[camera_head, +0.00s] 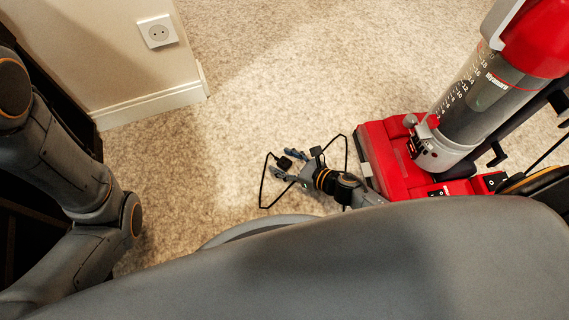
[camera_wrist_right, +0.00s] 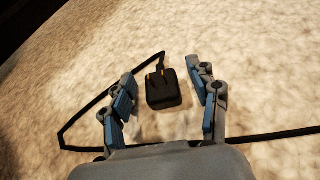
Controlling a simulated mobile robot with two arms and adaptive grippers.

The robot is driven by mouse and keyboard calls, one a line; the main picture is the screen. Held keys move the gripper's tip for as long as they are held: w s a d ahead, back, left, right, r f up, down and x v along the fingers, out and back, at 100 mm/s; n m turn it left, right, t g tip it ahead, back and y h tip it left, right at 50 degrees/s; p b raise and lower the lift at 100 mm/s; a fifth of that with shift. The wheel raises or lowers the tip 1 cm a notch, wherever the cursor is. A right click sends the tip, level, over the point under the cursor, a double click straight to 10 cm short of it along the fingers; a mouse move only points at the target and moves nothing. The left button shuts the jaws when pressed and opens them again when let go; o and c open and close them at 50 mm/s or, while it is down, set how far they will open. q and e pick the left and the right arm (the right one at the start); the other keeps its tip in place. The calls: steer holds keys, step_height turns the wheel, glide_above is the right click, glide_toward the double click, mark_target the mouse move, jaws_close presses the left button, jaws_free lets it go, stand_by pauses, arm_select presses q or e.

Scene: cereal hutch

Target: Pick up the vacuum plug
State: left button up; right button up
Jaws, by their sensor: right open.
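The vacuum plug (camera_wrist_right: 163,89) is a small black block with two yellow-gold pins, lying on the carpet in the right wrist view. My right gripper (camera_wrist_right: 163,95) is open, with blue-padded fingers on either side of the plug and gaps to both. In the head view the plug (camera_head: 285,163) shows as a small dark shape by the fingertips of my right gripper (camera_head: 285,166). Its black cord (camera_wrist_right: 88,115) loops out to the left and passes behind the gripper. The red and grey vacuum (camera_head: 400,150) stands at the right. My left gripper is out of view; only my left arm shows.
A white wall socket (camera_head: 158,31) is on the beige wall at the upper left, above a white baseboard (camera_head: 150,107). Dark furniture (camera_head: 45,80) stands at the left edge. The carpet (camera_head: 270,70) between wall and vacuum is clear.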

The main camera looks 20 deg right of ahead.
jaws_close()
steer(key=shift+r, duration=0.1)
